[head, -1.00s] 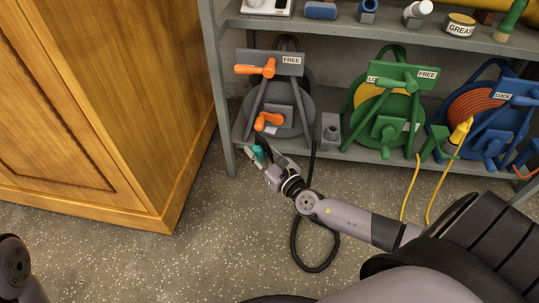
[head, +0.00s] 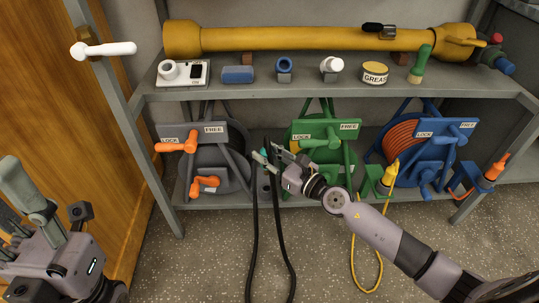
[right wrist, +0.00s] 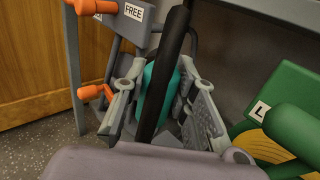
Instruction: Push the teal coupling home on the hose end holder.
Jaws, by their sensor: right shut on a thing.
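The teal coupling (head: 264,157) shows as a small patch at my right gripper (head: 268,158), which is shut on it in front of the lower shelf. In the right wrist view the teal coupling (right wrist: 158,85) sits between the two grey fingers, partly covered by a black hose (right wrist: 168,75). The black hose (head: 254,235) also hangs down to the floor in the head view. I cannot make out the hose end holder, or whether the coupling touches it; the gripper and hose cover that area. My left gripper (head: 30,220) is at the lower left, away from the shelf, its opening unclear.
A grey reel (head: 225,165) with orange handles stands left of my right gripper, a green reel (head: 325,160) right of it, and a blue reel (head: 410,145) farther right. The upper shelf (head: 215,93) edge runs above. A wooden cabinet (head: 90,130) stands at left.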

